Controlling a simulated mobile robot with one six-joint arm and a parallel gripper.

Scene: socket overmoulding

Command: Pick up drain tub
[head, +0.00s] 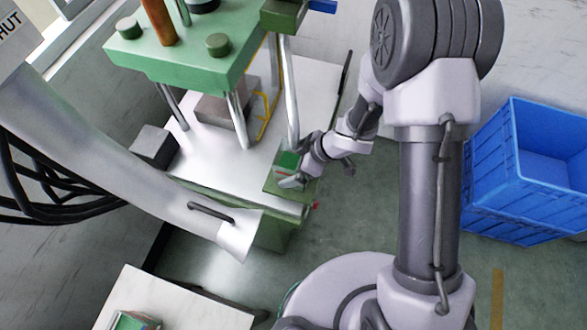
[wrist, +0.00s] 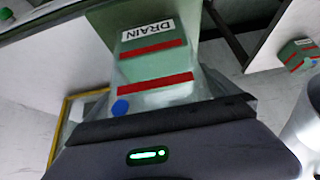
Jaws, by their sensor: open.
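The drain tub (wrist: 150,65) is a greenish, translucent box with a white DRAIN label, two red stripes and a blue dot. In the wrist view it is right in front of my gripper (wrist: 162,112), whose dark body hides its near end. In the head view the tub (head: 287,160) shows as a small green box at the front right of the press table, partly hidden by my gripper (head: 294,178). My gripper is open and at the tub. I cannot tell whether the fingers touch it.
A green press (head: 180,65) with steel columns stands on the white table (head: 315,95). A similar red-striped green box (wrist: 298,55) sits on another white surface, also at the lower left in the head view (head: 132,321). Blue crates (head: 510,185) stand at the right.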

